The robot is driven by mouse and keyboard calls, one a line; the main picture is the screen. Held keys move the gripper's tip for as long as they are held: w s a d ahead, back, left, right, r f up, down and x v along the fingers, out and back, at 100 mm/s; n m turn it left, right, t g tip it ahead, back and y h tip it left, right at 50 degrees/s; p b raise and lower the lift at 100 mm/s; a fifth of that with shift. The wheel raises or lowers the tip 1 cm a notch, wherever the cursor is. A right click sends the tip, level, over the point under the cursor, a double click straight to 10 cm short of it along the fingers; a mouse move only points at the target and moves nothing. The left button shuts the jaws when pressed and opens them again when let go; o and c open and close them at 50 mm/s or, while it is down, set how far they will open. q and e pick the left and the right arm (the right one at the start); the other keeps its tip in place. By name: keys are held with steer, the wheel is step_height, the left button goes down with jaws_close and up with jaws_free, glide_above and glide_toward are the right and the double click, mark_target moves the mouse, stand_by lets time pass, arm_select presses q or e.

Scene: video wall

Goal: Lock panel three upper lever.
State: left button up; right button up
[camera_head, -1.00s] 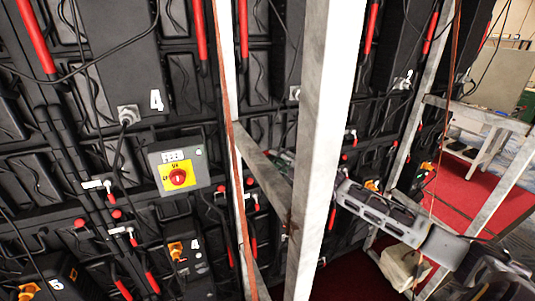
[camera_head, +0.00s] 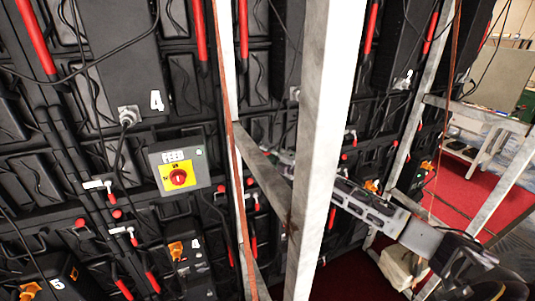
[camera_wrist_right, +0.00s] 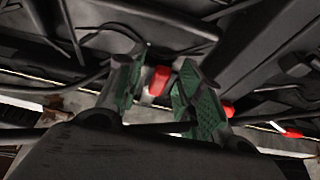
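My right gripper (camera_head: 281,157) reaches in from the right behind the white post, which hides part of it. In the right wrist view its two green-padded fingers (camera_wrist_right: 158,95) stand apart. A short red lever end (camera_wrist_right: 158,80) shows in the gap between them; I cannot tell whether either finger touches it. The black panels carry long red handles, one at top centre-right (camera_head: 371,28), and small red knobs (camera_head: 250,181). A small white number label (camera_head: 408,76), too small to read surely, sits right of the post. My left gripper is not in view.
A white upright post (camera_head: 324,120) and a slanted grey brace (camera_head: 263,160) stand before the wall. A grey box with a red button on yellow (camera_head: 178,177) hangs at left. Cables (camera_head: 118,160) cross the panels.

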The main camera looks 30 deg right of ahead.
steer(key=shift+w+a, duration=0.15)
steer(key=shift+w, duration=0.2)
jaws_close()
stand_by(0.3)
